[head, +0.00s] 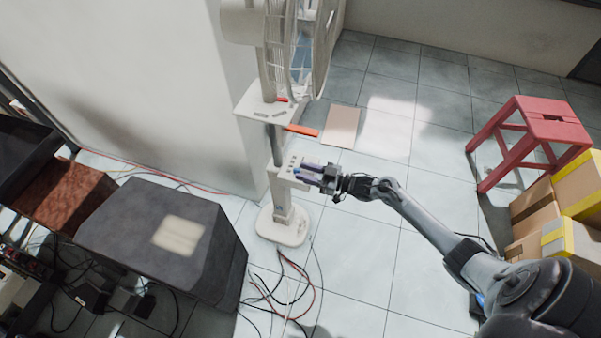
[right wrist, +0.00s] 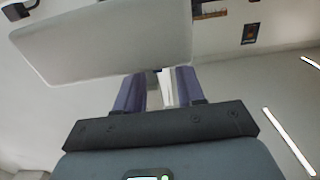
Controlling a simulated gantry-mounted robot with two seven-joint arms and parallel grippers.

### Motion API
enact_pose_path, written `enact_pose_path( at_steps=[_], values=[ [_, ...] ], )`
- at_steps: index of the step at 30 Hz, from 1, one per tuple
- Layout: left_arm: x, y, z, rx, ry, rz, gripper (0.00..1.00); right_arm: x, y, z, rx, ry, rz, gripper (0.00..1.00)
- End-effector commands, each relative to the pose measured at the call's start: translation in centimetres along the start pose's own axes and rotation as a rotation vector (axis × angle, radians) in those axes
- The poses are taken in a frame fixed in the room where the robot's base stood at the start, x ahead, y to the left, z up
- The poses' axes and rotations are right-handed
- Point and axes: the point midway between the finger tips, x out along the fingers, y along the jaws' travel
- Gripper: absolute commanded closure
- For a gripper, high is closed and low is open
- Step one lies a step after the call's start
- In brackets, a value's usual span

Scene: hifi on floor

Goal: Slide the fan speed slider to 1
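A white pedestal fan (head: 314,60) stands on the floor near a pale wall, on a rounded base (head: 283,227). Its post carries a white upper plate (head: 258,107) and a lower control box (head: 283,180) with small dark marks on top. My right gripper (head: 305,174) is at the right side of this box, its purple fingers pointing left. In the right wrist view the fingers (right wrist: 158,90) are apart, and a white panel (right wrist: 110,38) hides their tips. I cannot make out the speed slider or its setting. My left gripper is not in view.
An orange-red bar (head: 302,130) juts from the post above my gripper. A dark grey box (head: 160,235) stands left, with loose cables (head: 283,290) on the floor. A red stool (head: 535,130) and cardboard boxes (head: 560,200) stand right. The tiled floor between is largely clear.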

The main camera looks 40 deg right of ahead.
Motion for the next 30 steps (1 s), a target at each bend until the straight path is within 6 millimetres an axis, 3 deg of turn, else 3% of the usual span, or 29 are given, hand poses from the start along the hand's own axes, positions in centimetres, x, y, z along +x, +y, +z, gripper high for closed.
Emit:
enact_pose_path(
  at_steps=[6, 17, 25, 30],
  values=[
    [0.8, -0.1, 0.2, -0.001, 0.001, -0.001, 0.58, 1.7, 0.1, 0.1, -0.001, -0.001, 0.002, 0.62],
    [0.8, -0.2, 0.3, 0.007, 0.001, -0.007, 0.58, 2.1, 0.1, 0.0, -0.001, -0.002, 0.001, 0.62],
    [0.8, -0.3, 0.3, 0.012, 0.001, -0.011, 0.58, 2.1, 0.1, 0.0, -0.001, -0.002, 0.001, 1.00],
    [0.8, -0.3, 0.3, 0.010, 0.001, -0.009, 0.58, 2.1, 0.1, 0.0, -0.001, -0.001, 0.001, 1.00]
  ],
)
